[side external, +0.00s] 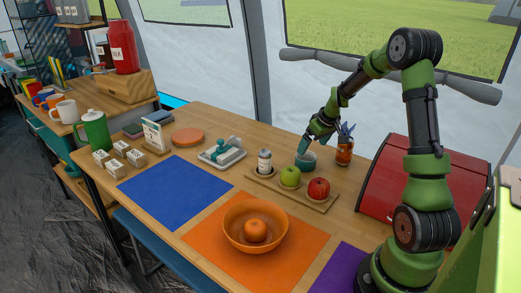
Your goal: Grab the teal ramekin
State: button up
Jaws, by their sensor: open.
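The teal ramekin (306,161) stands on the wooden table, behind the green apple and to the left of an orange jar. My gripper (305,148) is open and points down at the ramekin, with its fingertips at or just above the rim. The fingers overlap the ramekin's upper left part in this view. I cannot tell whether they touch it or whether a finger reaches inside.
A wooden board (310,199) close in front holds a shaker (264,161), a green apple (290,177) and a red apple (318,189). The orange jar (344,152) with utensils and a red bread box (405,185) stand to the right. A blue mat (175,193) lies clear.

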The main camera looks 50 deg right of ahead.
aim_at(306, 157)
jog(key=x, duration=0.7)
jog(key=shift+a+f, duration=0.2)
jog(key=shift+a, duration=0.1)
jog(key=shift+c, duration=0.3)
jog(key=c, duration=0.9)
